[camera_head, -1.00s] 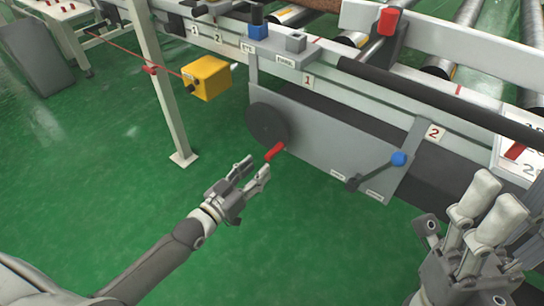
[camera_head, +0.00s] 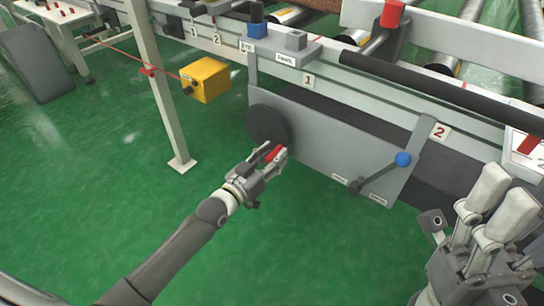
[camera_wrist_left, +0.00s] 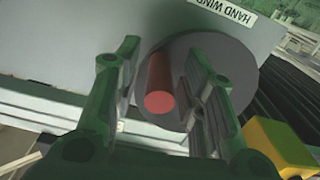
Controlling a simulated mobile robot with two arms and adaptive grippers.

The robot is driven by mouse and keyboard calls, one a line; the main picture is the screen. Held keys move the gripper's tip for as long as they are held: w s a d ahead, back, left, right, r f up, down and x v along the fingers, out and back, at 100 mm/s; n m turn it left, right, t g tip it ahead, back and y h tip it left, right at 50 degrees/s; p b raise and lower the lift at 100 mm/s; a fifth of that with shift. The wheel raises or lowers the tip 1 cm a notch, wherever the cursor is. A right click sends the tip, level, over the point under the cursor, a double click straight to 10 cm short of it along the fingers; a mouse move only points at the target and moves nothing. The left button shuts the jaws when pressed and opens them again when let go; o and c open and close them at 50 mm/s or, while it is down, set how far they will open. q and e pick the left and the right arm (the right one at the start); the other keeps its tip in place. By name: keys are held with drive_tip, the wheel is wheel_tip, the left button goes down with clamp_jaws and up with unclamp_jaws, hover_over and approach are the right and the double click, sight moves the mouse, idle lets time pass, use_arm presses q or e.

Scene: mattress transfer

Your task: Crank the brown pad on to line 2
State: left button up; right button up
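The brown pad (camera_head: 322,4) shows only as a strip at the top edge of the head view, above the rollers. A dark crank disc (camera_head: 266,123) with a red handle (camera_head: 273,154) sits on the grey side panel. In the left wrist view the red handle (camera_wrist_left: 159,85) stands between the fingers of my left gripper (camera_wrist_left: 160,95), with a gap on both sides. The left gripper also shows in the head view (camera_head: 271,155), around the handle. My right gripper (camera_head: 497,210) is at the lower right, its fingers apart and empty.
A dark bar (camera_head: 440,92) runs along the frame. The green floor (camera_head: 100,200) is clear.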

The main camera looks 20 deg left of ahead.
use_arm(q)
clamp_jaws()
drive_tip(key=shift+f, duration=0.1)
